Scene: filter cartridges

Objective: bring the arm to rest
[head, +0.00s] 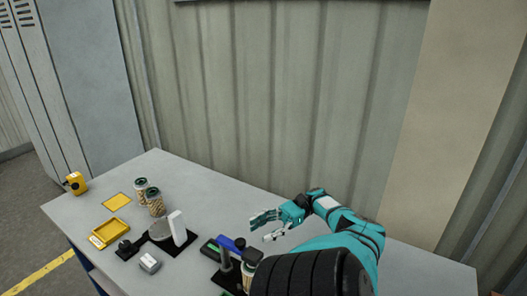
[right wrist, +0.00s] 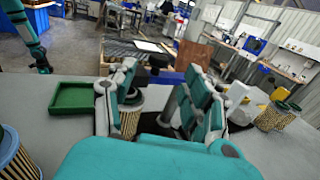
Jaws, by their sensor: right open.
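My right arm reaches in from the lower right in the head view, over the table (head: 400,262). Its gripper (head: 262,229) is open with nothing in it, above the tabletop. In the right wrist view the spread fingers (right wrist: 160,100) frame the scene. A filter cartridge (right wrist: 131,118) with a dark top shows beyond them, partly covered by the left finger. In the head view a cartridge (head: 249,264) stands beside my forearm, which partly hides it. Two more cartridges (head: 140,188) (head: 156,205) stand at the far left. My left gripper is not in the head view.
A yellow tray (head: 110,232), a small grey box (head: 149,262), a black stand with a white upright block (head: 178,228), a blue item (head: 231,243) and a yellow tape measure (head: 75,183) occupy the left half. A green tray (right wrist: 75,98) shows in the wrist view. The right tabletop is bare.

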